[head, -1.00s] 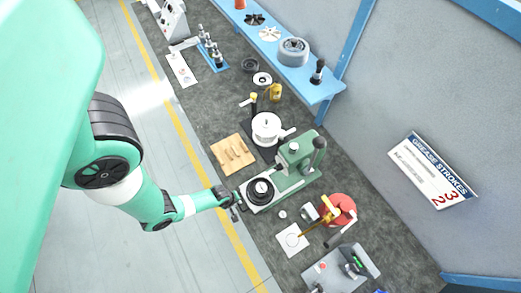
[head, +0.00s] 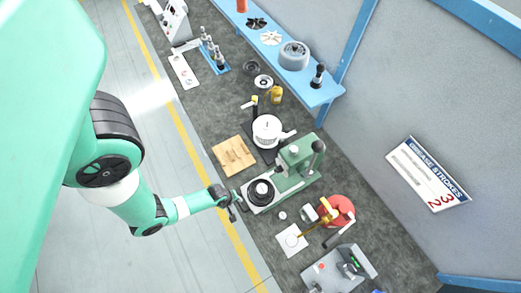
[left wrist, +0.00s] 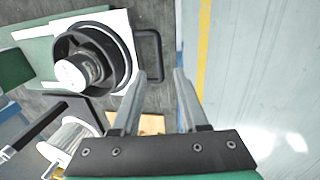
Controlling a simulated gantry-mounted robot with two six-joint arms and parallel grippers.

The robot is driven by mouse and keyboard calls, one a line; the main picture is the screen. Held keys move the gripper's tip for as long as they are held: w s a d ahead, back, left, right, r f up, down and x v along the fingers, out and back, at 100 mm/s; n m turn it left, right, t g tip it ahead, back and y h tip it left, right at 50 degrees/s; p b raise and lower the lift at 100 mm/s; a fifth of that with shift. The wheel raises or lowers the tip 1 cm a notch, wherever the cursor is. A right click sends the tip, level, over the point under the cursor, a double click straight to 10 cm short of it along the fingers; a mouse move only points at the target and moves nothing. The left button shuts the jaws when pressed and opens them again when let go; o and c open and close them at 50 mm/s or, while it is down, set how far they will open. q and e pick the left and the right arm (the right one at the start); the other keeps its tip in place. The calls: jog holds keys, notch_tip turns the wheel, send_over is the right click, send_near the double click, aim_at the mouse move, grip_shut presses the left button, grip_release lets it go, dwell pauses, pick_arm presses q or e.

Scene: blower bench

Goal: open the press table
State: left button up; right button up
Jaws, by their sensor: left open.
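The green press (head: 298,157) stands on the dark bench. Its white press table (head: 250,201) carries a round black part with a light centre (head: 261,191). In the left wrist view the white table (left wrist: 126,29) has a black loop handle (left wrist: 158,55) at its edge, and the black round part (left wrist: 70,45) sits on it. My left gripper (head: 237,207) is at the bench's front edge beside the table's handle end. In the left wrist view it is open (left wrist: 160,78), with the handle's outer bar ahead between the fingertips. I cannot tell whether they touch. My right gripper is out of view.
A wooden board (head: 234,156) and a white round pot (head: 267,131) lie up-left of the press. A red round container (head: 340,211) and a white card (head: 291,241) lie to its lower right. The floor in front of the bench is clear.

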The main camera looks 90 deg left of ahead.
pick_arm(q)
notch_tip(320, 180, up, 7)
jog(key=s+p, duration=0.1)
jog(key=shift+s+d+p, duration=0.15)
jog(key=shift+d+p, duration=0.15)
jog(key=shift+p, duration=0.05)
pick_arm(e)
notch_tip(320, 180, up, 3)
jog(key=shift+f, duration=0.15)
